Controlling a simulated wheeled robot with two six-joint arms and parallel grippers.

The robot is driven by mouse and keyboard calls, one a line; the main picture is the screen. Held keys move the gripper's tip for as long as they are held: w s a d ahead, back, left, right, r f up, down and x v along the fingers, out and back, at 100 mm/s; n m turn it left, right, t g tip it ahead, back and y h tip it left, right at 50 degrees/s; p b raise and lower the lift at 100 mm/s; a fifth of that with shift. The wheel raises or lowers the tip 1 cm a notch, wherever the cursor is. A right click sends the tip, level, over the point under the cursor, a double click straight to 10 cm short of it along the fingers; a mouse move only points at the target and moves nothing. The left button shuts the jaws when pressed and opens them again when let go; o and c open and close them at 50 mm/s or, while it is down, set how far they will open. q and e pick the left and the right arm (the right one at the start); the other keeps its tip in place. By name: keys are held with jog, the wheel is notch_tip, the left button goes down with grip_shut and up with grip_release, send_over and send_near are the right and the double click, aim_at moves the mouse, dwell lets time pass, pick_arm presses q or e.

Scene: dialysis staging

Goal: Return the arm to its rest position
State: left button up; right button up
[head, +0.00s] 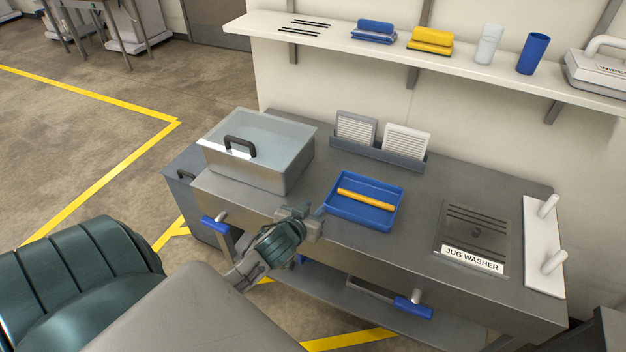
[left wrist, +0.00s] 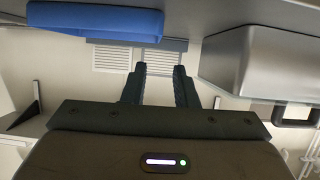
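My left gripper (head: 310,212) is at the front edge of the steel counter, between the lidded bin and the blue tray. In the left wrist view its two dark fingers (left wrist: 160,72) stand apart with nothing between them. The blue tray (head: 375,213) with a yellow bar (head: 366,197) in it lies just right of the gripper in the head view; the tray (left wrist: 95,20) also shows in the left wrist view. My right gripper is in neither view.
A steel bin (head: 287,179) with a clear lid stands left on the counter (head: 420,205). A rack with two white louvred panels (head: 404,140) is behind the tray. The jug washer plate (head: 476,230) is at right. A wall shelf (head: 385,58) runs above.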

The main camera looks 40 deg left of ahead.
pick_arm(q)
jog(key=s+d+f+m+g+h, duration=0.15)
jog(key=s+d+g, duration=0.35)
jog(key=s, duration=0.6)
jog(key=s+d+f+m+g+h, duration=0.15)
jog(key=s+d+g, duration=0.25)
jog(key=s, duration=0.8)
notch_tip(320, 180, down, 31)
jog(key=a+g+y, duration=0.1)
jog(key=a+g, duration=0.1)
jog(key=a, duration=0.1)
jog(key=s+f, duration=1.8)
jog(key=shift+a+f+g, duration=0.35)
jog(key=shift+g, duration=0.05)
